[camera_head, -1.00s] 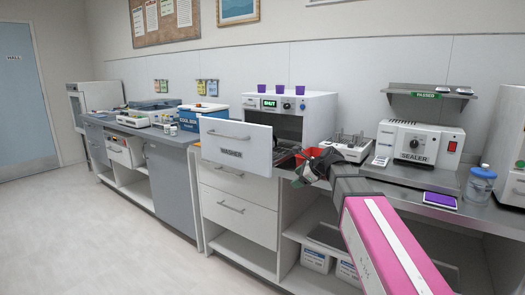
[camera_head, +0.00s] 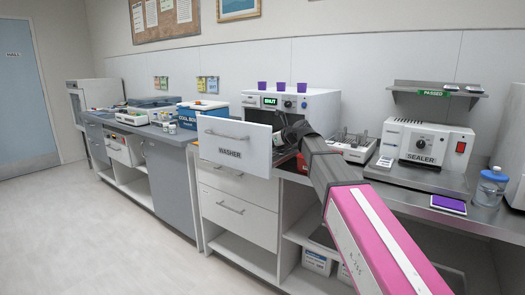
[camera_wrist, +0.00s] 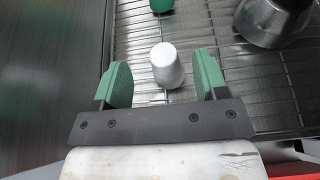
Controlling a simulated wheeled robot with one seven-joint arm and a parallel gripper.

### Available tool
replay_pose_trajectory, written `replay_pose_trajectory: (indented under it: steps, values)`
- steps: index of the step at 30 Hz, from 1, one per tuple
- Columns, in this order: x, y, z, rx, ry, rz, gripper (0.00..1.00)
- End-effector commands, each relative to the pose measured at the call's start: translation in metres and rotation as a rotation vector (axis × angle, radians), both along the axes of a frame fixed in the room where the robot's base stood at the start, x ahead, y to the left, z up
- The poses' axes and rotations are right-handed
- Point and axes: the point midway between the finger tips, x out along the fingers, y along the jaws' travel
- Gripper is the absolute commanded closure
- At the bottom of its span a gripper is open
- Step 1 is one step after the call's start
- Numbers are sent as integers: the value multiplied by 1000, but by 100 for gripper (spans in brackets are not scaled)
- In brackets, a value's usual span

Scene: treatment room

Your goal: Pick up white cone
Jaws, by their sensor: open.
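The white cone (camera_wrist: 167,66) stands on a wire rack (camera_wrist: 220,98) in the wrist view, a little beyond and between my fingertips. It looks like a small pale cup-like cone with a rounded top. My gripper (camera_wrist: 161,84) is open, with one green finger to each side of the cone and none visibly closed on it. In the head view my gripper is at the washer (camera_head: 291,103), mostly hidden by my own arm and the lowered door. The cone cannot be seen in the head view.
A metal vessel (camera_wrist: 272,20) stands right of the cone, and a green object (camera_wrist: 161,5) lies beyond it. The washer door (camera_head: 234,142) stands in front. A tray of instruments (camera_head: 352,149) and a sealer (camera_head: 425,145) are to the right. Purple cups (camera_head: 282,86) top the washer.

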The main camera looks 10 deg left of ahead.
Motion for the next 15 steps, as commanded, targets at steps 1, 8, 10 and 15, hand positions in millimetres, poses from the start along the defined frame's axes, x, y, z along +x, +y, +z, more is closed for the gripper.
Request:
replay_pose_trajectory:
  steps: [1, 8, 10, 15]
  values:
    - [2, 3, -1, 0, 0, 0, 34]
    - [10, 17, -10, -1, 0, 1, 34]
    - [15, 25, -16, -1, 0, 1, 34]
    - [22, 42, -24, -1, 0, 0, 34]
